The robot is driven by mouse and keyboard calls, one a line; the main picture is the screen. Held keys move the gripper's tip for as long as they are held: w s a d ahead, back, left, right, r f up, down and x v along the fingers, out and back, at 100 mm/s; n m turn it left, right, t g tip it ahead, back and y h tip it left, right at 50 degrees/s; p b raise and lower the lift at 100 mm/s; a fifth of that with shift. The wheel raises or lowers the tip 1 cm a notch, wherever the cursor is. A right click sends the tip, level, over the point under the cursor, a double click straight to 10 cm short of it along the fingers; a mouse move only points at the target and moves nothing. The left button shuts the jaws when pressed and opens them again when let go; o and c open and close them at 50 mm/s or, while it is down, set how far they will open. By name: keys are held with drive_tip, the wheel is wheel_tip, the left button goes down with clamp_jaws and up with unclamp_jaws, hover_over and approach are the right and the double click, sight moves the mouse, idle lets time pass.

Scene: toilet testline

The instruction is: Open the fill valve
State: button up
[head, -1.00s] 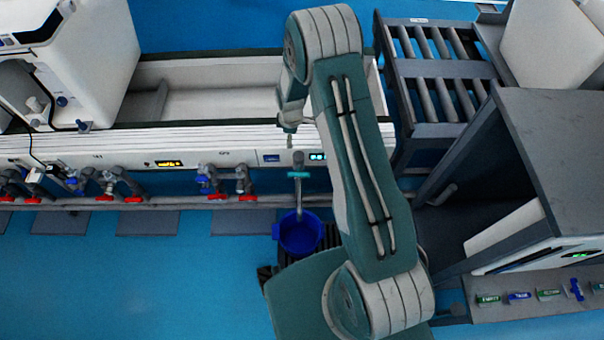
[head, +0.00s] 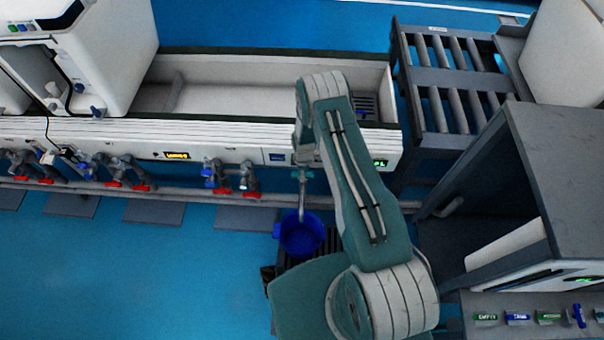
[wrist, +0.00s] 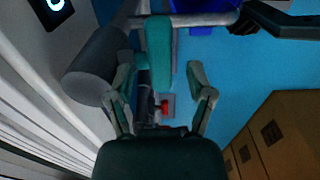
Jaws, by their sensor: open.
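The likely fill valve is a tap with a teal lever (head: 303,173) on a grey pipe, at the front of the white bench above a blue bucket (head: 300,232). In the wrist view the teal lever (wrist: 158,50) stands between and just beyond my fingertips, with no clear contact. My gripper (wrist: 160,82) is open, one finger on each side of the lever's line. In the head view my gripper (head: 303,152) is above the tap and partly hidden by my forearm. I cannot tell the lever's exact valve position.
A grey cylinder (wrist: 97,75) and the white bench front lie close on the left in the wrist view. Red-handled valves (head: 222,190) line the bench to the left. A dark cabinet (head: 565,160) and roller rack (head: 440,85) stand right. Blue floor is clear at front left.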

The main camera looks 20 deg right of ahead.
drive_tip(key=shift+d+f, duration=0.15)
drive_tip(key=shift+f, duration=0.6)
drive_tip(key=shift+a+f, duration=0.1)
drive_tip(key=shift+a, duration=0.4)
clamp_jaws()
drive_tip(key=shift+s+d, duration=0.1)
drive_tip(key=shift+d, duration=0.1)
